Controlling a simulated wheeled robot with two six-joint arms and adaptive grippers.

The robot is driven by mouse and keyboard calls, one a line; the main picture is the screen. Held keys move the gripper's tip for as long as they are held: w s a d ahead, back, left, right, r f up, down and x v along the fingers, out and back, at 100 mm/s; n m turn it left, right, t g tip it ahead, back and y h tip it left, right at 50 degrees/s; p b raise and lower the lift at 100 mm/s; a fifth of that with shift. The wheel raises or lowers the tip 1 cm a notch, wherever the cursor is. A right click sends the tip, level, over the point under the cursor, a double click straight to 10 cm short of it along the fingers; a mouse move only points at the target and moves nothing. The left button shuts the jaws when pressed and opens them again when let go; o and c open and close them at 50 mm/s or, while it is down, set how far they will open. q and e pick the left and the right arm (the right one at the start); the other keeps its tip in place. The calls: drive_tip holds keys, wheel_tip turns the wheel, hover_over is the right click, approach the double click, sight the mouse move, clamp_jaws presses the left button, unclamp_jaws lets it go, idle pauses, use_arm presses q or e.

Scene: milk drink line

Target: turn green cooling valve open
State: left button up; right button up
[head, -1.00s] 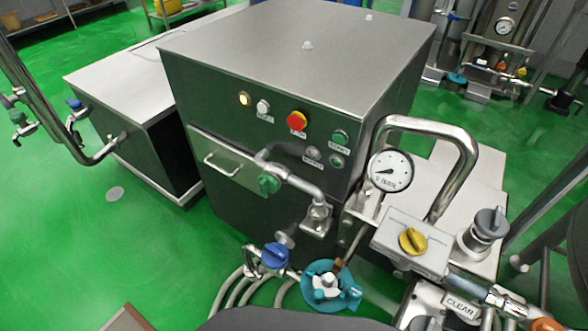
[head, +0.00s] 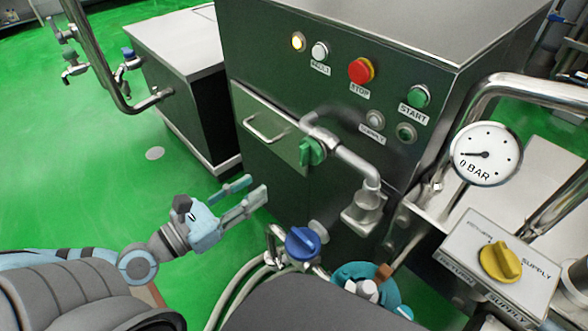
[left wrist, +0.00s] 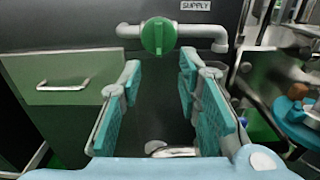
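The green valve knob (head: 312,151) sits on a grey pipe on the front of the dark steel cabinet, beside the drawer handle. In the left wrist view the green knob (left wrist: 158,36) is upright, ahead of and above the fingers. My left gripper (head: 243,195) is open and empty, below and left of the knob, apart from it. Its teal finger pads (left wrist: 158,105) stand wide apart in the left wrist view.
A blue valve knob (head: 302,243) with hoses is below the green one. A gauge (head: 486,154) reading near zero and a yellow knob (head: 501,261) are at the right. Red stop (head: 361,71) and green start (head: 418,96) buttons are above. Floor at left is free.

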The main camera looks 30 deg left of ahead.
use_arm(q)
drive_tip(key=w+b, duration=0.1)
drive_tip(key=w, duration=0.1)
drive_tip(key=p, duration=0.7)
approach(300, 156)
drive_tip(key=w+d+r, duration=0.1)
drive_tip(key=w+r, duration=0.1)
drive_tip(key=w, duration=0.2)
drive_tip(key=w+d+f, duration=0.1)
drive_tip(key=w, duration=0.1)
drive_tip(key=w+p, duration=0.1)
drive_tip(key=shift+w+d+f, duration=0.3)
drive_tip(key=shift+w+d, duration=0.05)
drive_tip(key=shift+w, duration=0.05)
drive_tip(key=shift+w+d+f, duration=0.1)
drive_tip(key=shift+w, duration=0.15)
clamp_jaws()
use_arm(e)
wheel_tip(300, 156, up, 6)
drive_tip(key=s+a, duration=0.1)
drive_tip(key=a, duration=0.1)
drive_tip(key=shift+s+a, duration=0.2)
drive_tip(key=shift+s, duration=0.1)
